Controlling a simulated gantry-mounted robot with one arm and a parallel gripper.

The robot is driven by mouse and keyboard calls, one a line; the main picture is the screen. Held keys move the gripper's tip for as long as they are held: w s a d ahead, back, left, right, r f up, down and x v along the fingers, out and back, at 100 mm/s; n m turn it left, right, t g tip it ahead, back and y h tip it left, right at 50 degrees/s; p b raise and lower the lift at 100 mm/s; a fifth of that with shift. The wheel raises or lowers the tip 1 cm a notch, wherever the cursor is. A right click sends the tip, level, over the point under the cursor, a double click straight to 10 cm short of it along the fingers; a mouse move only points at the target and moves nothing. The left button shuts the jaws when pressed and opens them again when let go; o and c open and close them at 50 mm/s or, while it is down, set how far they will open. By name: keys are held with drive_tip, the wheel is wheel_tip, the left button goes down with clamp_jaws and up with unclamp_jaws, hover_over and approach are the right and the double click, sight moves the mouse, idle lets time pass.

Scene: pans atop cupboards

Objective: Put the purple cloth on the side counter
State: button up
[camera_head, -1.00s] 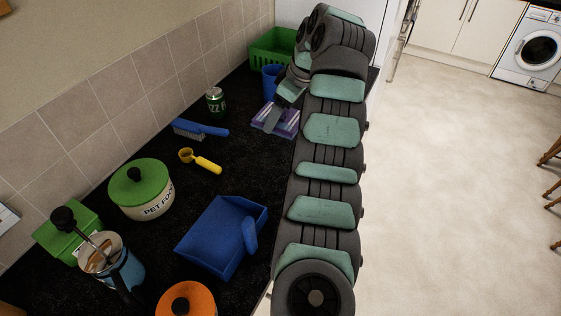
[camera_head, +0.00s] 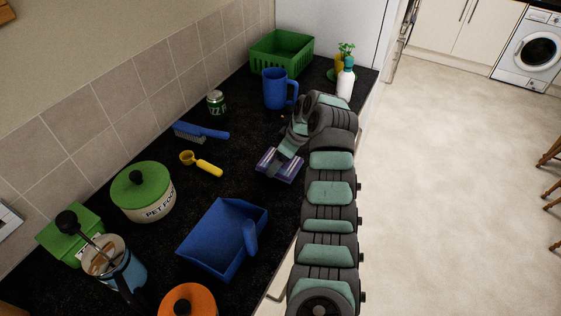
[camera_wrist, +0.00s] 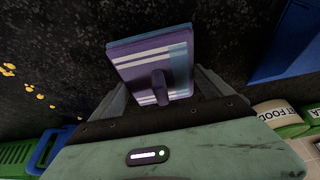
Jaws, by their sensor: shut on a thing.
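The purple cloth (camera_head: 290,172) is folded flat, with white stripes and a blue band. It is over the black counter, left of my forearm in the head view. In the wrist view the cloth (camera_wrist: 145,62) sits between my fingers, with a purple fold bunched at its middle. My gripper (camera_head: 277,164) is shut on the cloth. Its fingers also show in the wrist view (camera_wrist: 162,90). My fingers hide part of the cloth in the head view. I cannot tell how big the gap is between cloth and counter.
Bare counter lies around the cloth.

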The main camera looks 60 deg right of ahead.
sight(291, 166)
drive_tip(key=shift+f, duration=0.75)
drive_tip(key=shift+f, duration=0.15)
drive_tip(key=shift+f, duration=0.15)
drive_tip(key=o, duration=1.8)
drive_tip(key=shift+c, duration=0.2)
drive_tip(key=shift+r, duration=0.4)
drive_tip(key=v, duration=1)
drive_tip(key=shift+r, duration=0.1)
drive_tip(key=shift+p+v, duration=0.35)
drive_tip(key=shift+v, duration=0.45)
